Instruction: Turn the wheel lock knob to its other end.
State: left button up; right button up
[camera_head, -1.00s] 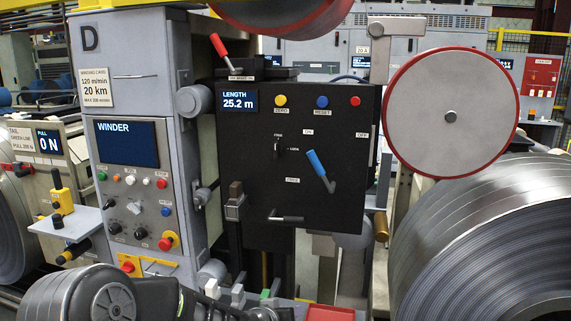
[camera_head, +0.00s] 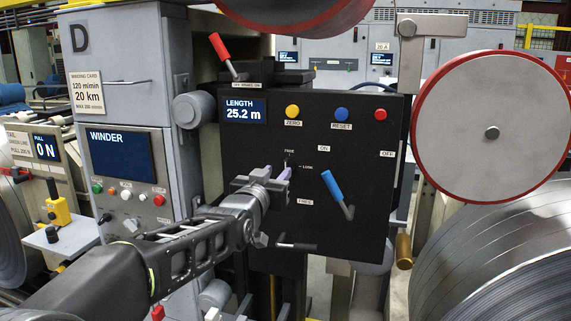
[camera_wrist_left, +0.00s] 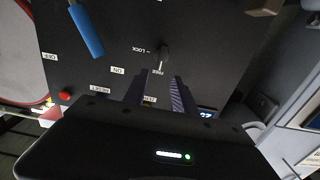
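The wheel lock knob (camera_head: 288,160) is a small dark knob on the black panel (camera_head: 360,235), between FREE and LOCK labels. In the head view it is partly hidden behind my left gripper (camera_head: 285,173). In the left wrist view, which looks at the panel upside down, the knob (camera_wrist_left: 164,54) stands just beyond the fingertips. A pale line on its side points toward the FREE label. My left gripper (camera_wrist_left: 161,78) is open, its two fingers apart with nothing between them but the panel behind. I cannot tell whether it touches the knob. My right gripper is not in view.
A blue-handled lever (camera_head: 333,187) sticks out right of the knob, and a dark horizontal handle (camera_head: 296,246) below. Yellow (camera_head: 292,111), blue (camera_head: 342,115) and red (camera_head: 379,114) buttons line the panel's top. A red-handled lever (camera_head: 221,50) stands above.

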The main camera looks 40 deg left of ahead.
aim_at(285, 163)
pick_arm(q)
jog(key=p+x, duration=0.3)
jog(key=x, duration=0.3)
jog(key=shift+w+a+r, duration=0.1)
jog(key=shift+w, duration=0.15)
jog(key=shift+w+a, duration=0.1)
jog(key=shift+w, duration=0.2)
jog(key=shift+c, duration=0.3)
grip_shut()
